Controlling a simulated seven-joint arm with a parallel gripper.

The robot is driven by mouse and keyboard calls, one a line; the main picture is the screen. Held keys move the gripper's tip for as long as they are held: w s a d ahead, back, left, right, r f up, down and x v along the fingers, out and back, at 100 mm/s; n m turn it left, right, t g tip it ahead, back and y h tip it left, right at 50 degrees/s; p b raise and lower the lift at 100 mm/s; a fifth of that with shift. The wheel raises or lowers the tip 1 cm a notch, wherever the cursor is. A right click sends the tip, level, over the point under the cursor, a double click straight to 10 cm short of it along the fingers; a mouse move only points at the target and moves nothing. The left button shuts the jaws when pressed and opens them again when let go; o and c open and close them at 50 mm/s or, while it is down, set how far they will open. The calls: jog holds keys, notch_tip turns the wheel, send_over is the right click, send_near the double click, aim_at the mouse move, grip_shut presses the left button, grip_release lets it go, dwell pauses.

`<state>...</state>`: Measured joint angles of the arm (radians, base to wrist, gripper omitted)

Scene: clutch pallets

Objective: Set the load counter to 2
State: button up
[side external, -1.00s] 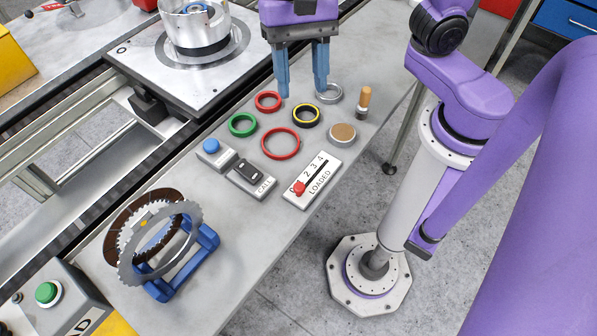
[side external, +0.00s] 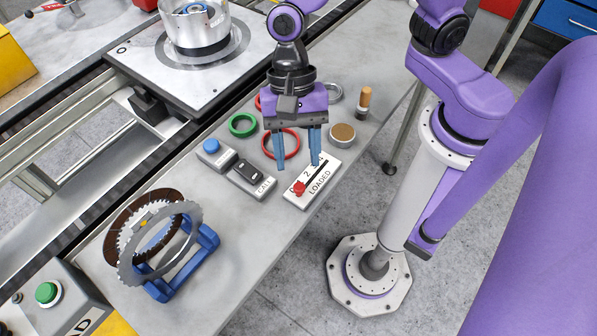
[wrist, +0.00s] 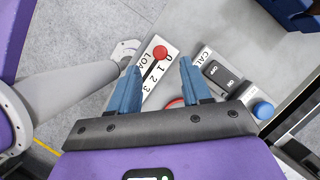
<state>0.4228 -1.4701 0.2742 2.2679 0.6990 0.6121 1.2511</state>
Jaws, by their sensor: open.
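The load counter (side external: 318,184) is a white plate marked LOADED, with a dark slot and a row of digits, on the grey bench. Its red knob (side external: 299,188) stands at the 0 end of the slot. In the wrist view the red knob (wrist: 161,52) is beside the 0, with 1, 2 and 3 further along toward my gripper. My gripper (side external: 298,166) is open and empty, its blue fingers pointing down above the counter's upper end. In the wrist view the gripper (wrist: 159,72) has its fingers on either side of the plate, with the knob beyond the tips. The 4 is hidden.
A call switch box (side external: 250,179) and a blue button (side external: 211,146) stand just left of the counter. The bench in front of the counter is clear.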

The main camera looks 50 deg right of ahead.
aim_at(299, 186)
jog(key=shift+x, duration=2.5)
